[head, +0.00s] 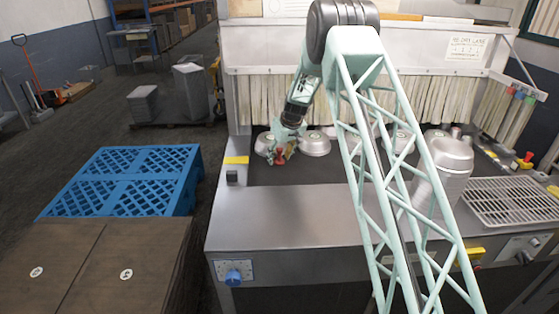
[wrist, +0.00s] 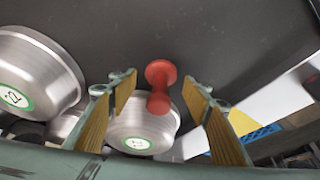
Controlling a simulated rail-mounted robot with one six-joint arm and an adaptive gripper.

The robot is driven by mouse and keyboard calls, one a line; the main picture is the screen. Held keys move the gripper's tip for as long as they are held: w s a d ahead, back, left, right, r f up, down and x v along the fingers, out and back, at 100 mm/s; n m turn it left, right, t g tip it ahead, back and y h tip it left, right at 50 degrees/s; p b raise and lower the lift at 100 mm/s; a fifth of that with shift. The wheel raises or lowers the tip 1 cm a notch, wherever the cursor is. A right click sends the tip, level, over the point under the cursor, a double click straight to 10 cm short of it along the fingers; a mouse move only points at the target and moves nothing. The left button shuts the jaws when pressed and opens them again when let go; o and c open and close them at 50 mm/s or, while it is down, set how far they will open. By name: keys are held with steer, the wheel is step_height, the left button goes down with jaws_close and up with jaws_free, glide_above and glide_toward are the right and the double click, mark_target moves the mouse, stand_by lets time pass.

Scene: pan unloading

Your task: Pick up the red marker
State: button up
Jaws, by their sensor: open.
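The red marker (wrist: 160,82) is a spool-shaped piece with a round knob at each end. It shows in the wrist view on the dark surface, between the two yellow-padded fingers of my gripper (wrist: 155,88), with gaps on both sides. My gripper is open. In the head view my gripper (head: 280,150) is low over the left part of the dark work surface, among silver pans.
A silver pan (wrist: 140,124) with a green-ringed label lies just behind the marker; a larger pan (wrist: 30,78) is at left. In the head view, pans (head: 314,145) sit beside my gripper, and a pan stack (head: 448,165) and wire rack (head: 508,200) stand at right.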

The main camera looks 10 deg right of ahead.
mark_target(280, 149)
steer(key=shift+c, duration=0.9)
steer(key=c, duration=0.9)
steer(key=shift+r, duration=0.1)
steer(key=shift+c, duration=0.2)
steer(key=shift+r, duration=1.6)
steer(key=shift+s+r, duration=0.1)
steer(key=s+d, duration=0.1)
steer(key=s, duration=0.4)
steer(key=s+d+r+b, duration=0.1)
steer(key=s, duration=0.4)
steer(key=s+d, duration=0.1)
steer(key=s, duration=0.4)
steer(key=shift+s+d+r, duration=0.2)
